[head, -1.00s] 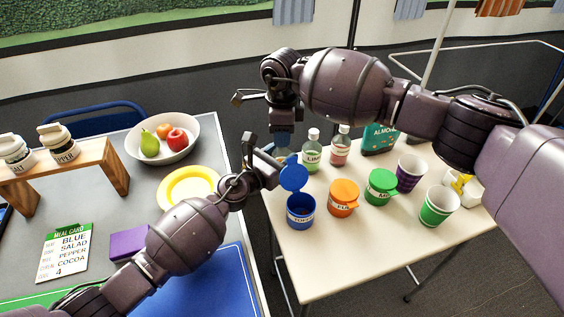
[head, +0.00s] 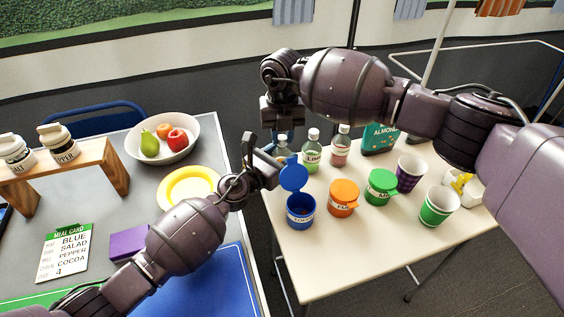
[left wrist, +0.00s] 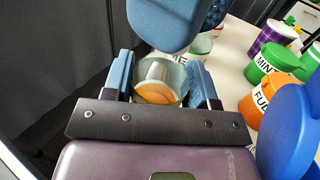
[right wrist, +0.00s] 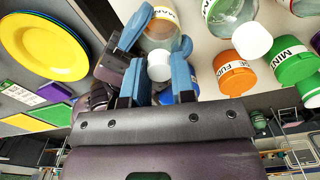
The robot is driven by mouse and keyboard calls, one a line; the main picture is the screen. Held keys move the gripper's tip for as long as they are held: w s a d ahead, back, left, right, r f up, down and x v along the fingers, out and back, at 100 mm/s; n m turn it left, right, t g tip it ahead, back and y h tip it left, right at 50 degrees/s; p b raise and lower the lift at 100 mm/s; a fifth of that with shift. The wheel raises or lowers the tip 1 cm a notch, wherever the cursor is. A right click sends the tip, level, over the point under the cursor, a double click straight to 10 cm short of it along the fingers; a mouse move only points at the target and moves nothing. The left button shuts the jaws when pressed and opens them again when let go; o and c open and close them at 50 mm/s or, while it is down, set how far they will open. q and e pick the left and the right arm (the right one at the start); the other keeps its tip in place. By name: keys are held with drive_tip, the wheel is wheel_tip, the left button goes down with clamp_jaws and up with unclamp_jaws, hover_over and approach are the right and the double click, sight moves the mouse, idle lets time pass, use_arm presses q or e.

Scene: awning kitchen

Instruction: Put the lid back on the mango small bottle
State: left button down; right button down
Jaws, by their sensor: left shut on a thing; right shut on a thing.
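In the head view the bottle (head: 283,150) is at the table's far left corner. The white lid (right wrist: 159,66) is between the fingers of my right gripper (right wrist: 159,80), which is shut on it. The lid lines up with the bottle's mouth; I cannot tell whether it is seated.
Two capped bottles, lime (head: 312,152) and a red one (head: 340,150), stand close to the right. An open blue tub (head: 301,211), an orange tub (head: 343,198) and a green tub (head: 381,187) stand nearer. The cream table's (head: 345,260) front is clear.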

drive_tip(key=m, duration=0.5)
drive_tip(key=shift+m, duration=0.3)
drive_tip(key=m, duration=0.4)
drive_tip(key=shift+m, duration=0.4)
drive_tip(key=c, duration=0.9)
unclamp_jaws()
drive_tip(key=shift+o, duration=0.2)
wheel_tip(320, 180, up, 12)
use_arm(q)
drive_tip(key=shift+c, duration=1.7)
unclamp_jaws()
